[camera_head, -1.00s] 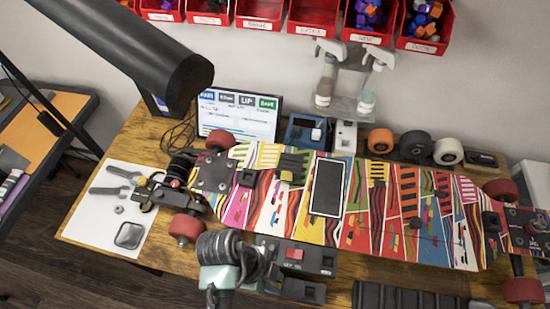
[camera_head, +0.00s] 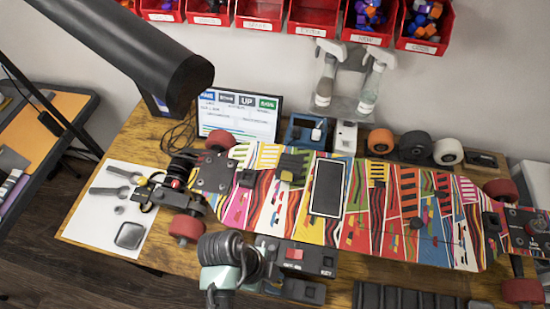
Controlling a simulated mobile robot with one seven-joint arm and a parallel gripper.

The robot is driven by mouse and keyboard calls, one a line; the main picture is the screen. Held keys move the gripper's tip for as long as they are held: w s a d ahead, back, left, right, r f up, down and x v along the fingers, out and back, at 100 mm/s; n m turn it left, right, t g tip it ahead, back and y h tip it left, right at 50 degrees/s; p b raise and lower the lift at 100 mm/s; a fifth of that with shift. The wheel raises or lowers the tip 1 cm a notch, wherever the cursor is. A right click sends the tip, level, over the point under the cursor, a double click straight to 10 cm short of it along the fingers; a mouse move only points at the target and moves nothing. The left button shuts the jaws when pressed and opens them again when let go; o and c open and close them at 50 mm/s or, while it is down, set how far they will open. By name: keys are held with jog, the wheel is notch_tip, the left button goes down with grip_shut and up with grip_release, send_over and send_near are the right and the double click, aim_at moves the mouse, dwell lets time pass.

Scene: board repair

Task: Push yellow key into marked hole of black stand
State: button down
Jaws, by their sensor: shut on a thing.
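My arm's dark ribbed wrist, with a pale teal section, is at the bottom centre, in front of the skateboard. My gripper (camera_head: 262,268) is at its end, beside a black stand-like unit (camera_head: 315,257) with a red button. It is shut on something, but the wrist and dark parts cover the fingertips. I cannot make out the yellow key or the marked hole, nor whether the key touches the stand. A smaller black block (camera_head: 303,291) is just below the unit.
A colourful skateboard (camera_head: 400,225) with red wheels fills the table's middle. A lit screen (camera_head: 240,118), spray bottles (camera_head: 370,85), loose wheels (camera_head: 447,151) and red wall bins (camera_head: 315,15) are behind. A black lamp hangs upper left.

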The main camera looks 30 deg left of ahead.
jog(key=shift+f, duration=0.35)
dwell(0.3)
jog(key=c, duration=0.6)
grip_release()
jog(key=shift+r, duration=0.1)
jog(key=shift+w, duration=0.1)
jog(key=shift+c, duration=0.4)
jog(key=shift+o, duration=0.4)
jog(key=shift+r, duration=0.1)
jog(key=shift+r, duration=0.15)
